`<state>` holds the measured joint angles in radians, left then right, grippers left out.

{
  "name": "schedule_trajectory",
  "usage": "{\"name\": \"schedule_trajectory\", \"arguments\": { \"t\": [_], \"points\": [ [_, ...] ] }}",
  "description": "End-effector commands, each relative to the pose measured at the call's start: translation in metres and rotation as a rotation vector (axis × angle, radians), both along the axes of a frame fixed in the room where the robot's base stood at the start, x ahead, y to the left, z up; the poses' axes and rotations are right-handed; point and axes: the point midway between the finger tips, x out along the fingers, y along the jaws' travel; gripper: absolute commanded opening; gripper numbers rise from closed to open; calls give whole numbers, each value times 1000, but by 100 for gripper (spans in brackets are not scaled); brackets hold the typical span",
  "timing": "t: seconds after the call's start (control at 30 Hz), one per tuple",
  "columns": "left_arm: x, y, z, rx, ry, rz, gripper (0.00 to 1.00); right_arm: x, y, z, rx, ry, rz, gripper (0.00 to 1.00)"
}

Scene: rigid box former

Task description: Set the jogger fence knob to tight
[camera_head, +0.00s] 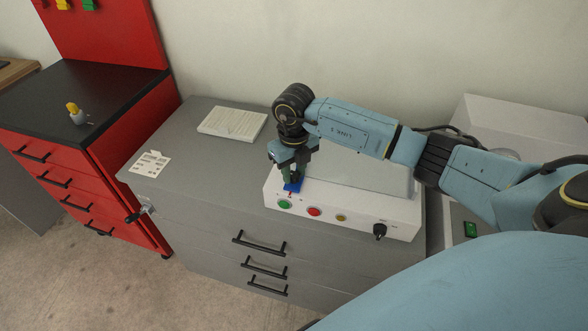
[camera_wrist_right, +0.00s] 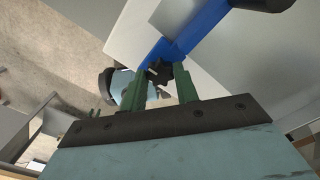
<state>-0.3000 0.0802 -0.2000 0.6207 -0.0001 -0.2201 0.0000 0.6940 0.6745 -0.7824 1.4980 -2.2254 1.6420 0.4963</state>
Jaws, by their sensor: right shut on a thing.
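My right gripper (camera_head: 290,176) points down at the left end of the white machine (camera_head: 345,214). It also shows in the right wrist view (camera_wrist_right: 160,80), its two green fingers shut on a small dark lobed knob (camera_wrist_right: 158,71). The knob sits beside a blue bar (camera_wrist_right: 194,30) on the machine. The blue piece (camera_head: 293,187) shows just under the fingers in the head view, where the gripper hides the knob. I cannot read any tight or loose marking. My left gripper is not in view.
The machine's front has a green button (camera_head: 285,204), a red button (camera_head: 314,211), a yellow button (camera_head: 341,218) and a black selector (camera_head: 380,230). A white stack (camera_head: 232,124) and a printed card (camera_head: 150,163) lie on the grey cabinet (camera_head: 200,180). A red cabinet (camera_head: 130,180) stands left.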

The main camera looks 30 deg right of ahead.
Motion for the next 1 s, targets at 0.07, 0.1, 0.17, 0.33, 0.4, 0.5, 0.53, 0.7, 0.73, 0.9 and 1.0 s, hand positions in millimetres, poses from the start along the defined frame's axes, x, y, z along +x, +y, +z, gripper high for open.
{"name": "schedule_trajectory", "arguments": {
  "t": [0.07, 0.1, 0.17, 0.33, 0.4, 0.5, 0.53, 0.7, 0.73, 0.9, 1.0],
  "points": [
    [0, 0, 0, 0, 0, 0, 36, 0, 0, 0, 0, 0, -3, 7],
    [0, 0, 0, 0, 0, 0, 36, 0, 0, 0, 0, 0, -7, 7],
    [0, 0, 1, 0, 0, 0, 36, 0, 0, 1, 0, 0, -16, 7],
    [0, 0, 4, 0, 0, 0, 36, 0, 0, 1, 1, 0, -73, 7],
    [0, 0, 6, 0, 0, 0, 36, 0, 0, 1, 1, 0, -113, 7],
    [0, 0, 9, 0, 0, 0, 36, 0, 0, 2, 0, 1, -186, 7],
    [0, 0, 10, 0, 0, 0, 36, 0, 0, 2, 0, 1, -210, 7],
    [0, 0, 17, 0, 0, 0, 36, 0, 0, 2, 1, 0, -366, 7],
    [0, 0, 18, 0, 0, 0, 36, 0, 0, 2, 1, 1, -394, 7],
    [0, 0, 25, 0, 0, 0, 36, 0, 0, 2, 0, 1, -556, 7],
    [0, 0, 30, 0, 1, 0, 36, 0, 0, 3, 0, 1, -651, 7]
  ]
}}
